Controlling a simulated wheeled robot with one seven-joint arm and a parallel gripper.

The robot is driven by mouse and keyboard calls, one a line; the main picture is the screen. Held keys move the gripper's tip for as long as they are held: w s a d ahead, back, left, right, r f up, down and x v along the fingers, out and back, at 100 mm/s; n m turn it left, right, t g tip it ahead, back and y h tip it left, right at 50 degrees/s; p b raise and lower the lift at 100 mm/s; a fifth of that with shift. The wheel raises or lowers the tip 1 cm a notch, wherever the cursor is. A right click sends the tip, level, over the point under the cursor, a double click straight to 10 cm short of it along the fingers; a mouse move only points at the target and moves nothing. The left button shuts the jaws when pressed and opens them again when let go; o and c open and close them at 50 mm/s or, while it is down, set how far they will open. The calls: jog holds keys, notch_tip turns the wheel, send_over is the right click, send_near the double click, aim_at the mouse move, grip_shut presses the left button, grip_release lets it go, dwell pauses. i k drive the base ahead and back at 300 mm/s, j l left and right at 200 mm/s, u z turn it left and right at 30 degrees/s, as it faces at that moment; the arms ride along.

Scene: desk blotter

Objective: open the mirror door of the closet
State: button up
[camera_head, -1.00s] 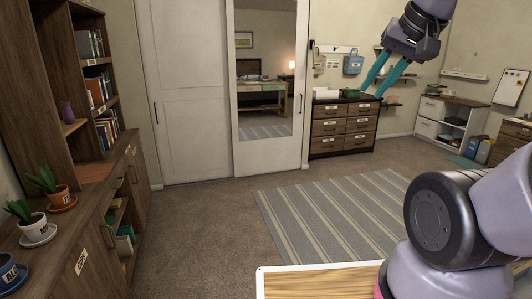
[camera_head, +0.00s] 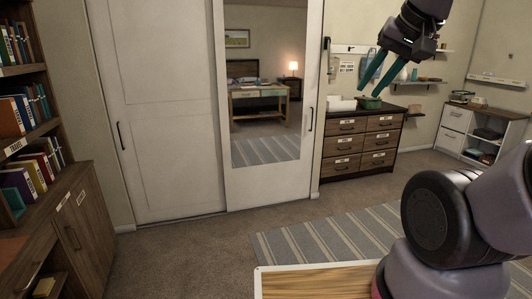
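The mirror door (camera_head: 265,184) of the closet is a white sliding panel with a tall mirror (camera_head: 263,90) set in it. It overlaps the edge of the plain white closet door (camera_head: 160,130) on its left. A dark vertical handle (camera_head: 311,119) sits near the mirror door's right edge, and the plain door has one (camera_head: 121,135) near its left edge. Both panels stand across the closet front. My gripper (camera_head: 367,90) is raised at the upper right, in front of the drawer unit's wall. Its two teal fingers are apart with nothing visible between them.
A dark drawer unit (camera_head: 360,144) stands right of the closet. A bookshelf and cabinet (camera_head: 86,226) line the left side. A striped rug (camera_head: 335,237) lies on the carpet (camera_head: 190,262), which is clear before the closet. A wooden-topped surface (camera_head: 315,282) is at the bottom.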

aim_at(268, 52)
jog(key=i, duration=2.1)
jog(key=i+z, duration=0.2)
jog(key=i, duration=0.25)
jog(key=i+j+z, duration=0.15)
jog(key=i, duration=0.25)
jog(key=i+j+z, duration=0.2)
jog(key=i, duration=0.2)
jog(key=i+j+z, duration=0.2)
jog(key=i, duration=0.2)
